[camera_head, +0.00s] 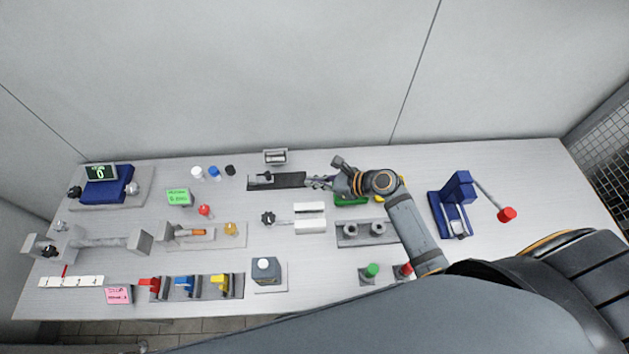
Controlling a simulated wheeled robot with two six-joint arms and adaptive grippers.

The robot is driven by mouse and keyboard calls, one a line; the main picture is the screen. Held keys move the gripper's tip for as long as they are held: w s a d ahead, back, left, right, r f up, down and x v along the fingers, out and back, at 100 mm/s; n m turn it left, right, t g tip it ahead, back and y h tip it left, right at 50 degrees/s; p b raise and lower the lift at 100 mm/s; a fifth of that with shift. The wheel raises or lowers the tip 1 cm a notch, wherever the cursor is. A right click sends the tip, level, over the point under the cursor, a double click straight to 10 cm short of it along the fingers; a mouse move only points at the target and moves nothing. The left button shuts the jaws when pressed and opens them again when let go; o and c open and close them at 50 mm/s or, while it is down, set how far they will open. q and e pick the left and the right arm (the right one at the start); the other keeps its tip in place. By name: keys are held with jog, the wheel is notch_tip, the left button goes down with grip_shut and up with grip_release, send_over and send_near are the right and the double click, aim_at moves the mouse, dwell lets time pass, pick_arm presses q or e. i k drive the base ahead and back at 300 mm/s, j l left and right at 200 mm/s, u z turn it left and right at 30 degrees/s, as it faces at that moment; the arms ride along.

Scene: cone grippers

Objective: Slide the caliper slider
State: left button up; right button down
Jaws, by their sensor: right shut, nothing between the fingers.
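A dark flat strip (290,180) lies toward the back middle of the table, with a small grey metal piece (262,178) at its left end. I take this to be the caliper with its slider, but it is too small to tell for sure. My right gripper (309,182) reaches in from the right, its fingertips by the strip's right end. It is shut and holds nothing. I cannot tell whether it touches the strip. The grey piece is a strip's length left of the fingertips. My left gripper is not in view.
A small grey block (275,157) stands behind the strip. A white block pair (310,218) lies in front of it. A green part (350,200) is under my right wrist. A blue press (456,200) with a red-ended lever stands right. Several other fixtures fill the left side.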

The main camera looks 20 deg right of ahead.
aim_at(267, 178)
jog(key=k, duration=1.5)
